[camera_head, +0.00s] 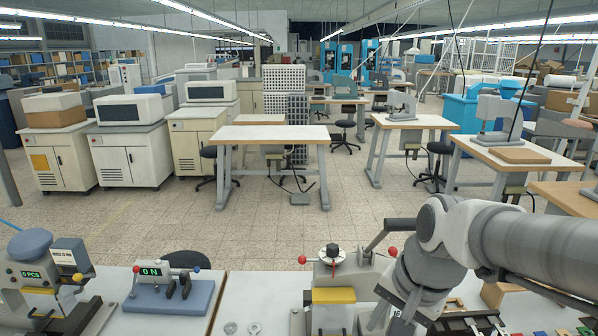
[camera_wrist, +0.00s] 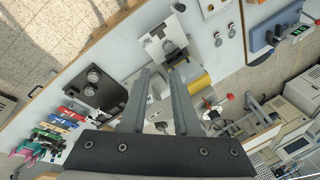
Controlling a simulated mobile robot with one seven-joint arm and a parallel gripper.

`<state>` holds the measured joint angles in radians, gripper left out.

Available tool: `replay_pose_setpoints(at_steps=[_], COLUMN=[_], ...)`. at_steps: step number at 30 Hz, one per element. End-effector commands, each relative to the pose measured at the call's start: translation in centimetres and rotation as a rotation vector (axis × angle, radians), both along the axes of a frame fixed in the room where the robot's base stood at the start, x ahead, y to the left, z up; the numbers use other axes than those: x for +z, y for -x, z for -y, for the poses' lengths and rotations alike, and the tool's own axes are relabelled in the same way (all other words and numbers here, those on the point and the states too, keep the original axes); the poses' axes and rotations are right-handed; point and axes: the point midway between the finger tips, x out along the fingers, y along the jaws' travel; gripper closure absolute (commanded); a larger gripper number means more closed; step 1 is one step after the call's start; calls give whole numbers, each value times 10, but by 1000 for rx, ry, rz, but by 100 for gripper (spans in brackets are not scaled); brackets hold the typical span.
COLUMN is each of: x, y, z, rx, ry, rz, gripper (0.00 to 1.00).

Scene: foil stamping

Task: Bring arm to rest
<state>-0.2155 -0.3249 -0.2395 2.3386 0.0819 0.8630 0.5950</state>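My gripper (camera_wrist: 160,73) shows in the wrist view with its two grey fingers apart. I see nothing held between them. It points down at a white worktable (camera_wrist: 122,45), over the hand stamping machine. The machine's yellow bar (camera_wrist: 199,84) is just right of the right finger. In the head view, my arm comes in from the right and bends down beside the stamping machine (camera_head: 333,290), which has a yellow bar and red-knobbed levers. My gripper cannot be made out there.
A blue-grey device with a green display (camera_head: 158,285) stands left, beside another machine (camera_head: 45,285). Small round metal pieces (camera_wrist: 218,38), a black plate (camera_wrist: 95,92) and several coloured rolls (camera_wrist: 60,130) lie on the worktable. Beyond it, the tiled floor (camera_head: 270,230) is open before more tables.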

Motion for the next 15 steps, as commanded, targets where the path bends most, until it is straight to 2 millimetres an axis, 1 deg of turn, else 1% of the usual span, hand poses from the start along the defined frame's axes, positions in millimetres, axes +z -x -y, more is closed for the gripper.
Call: replay_pose_setpoints(at_steps=[1, 6, 12, 15], x=[7, 25, 38, 41], y=[8, 32, 58, 66], z=[1, 4, 7, 8], rx=[56, 259, 462, 527], ry=[20, 120, 264, 320], rz=[36, 139, 228, 251], gripper=[70, 70, 70, 70])
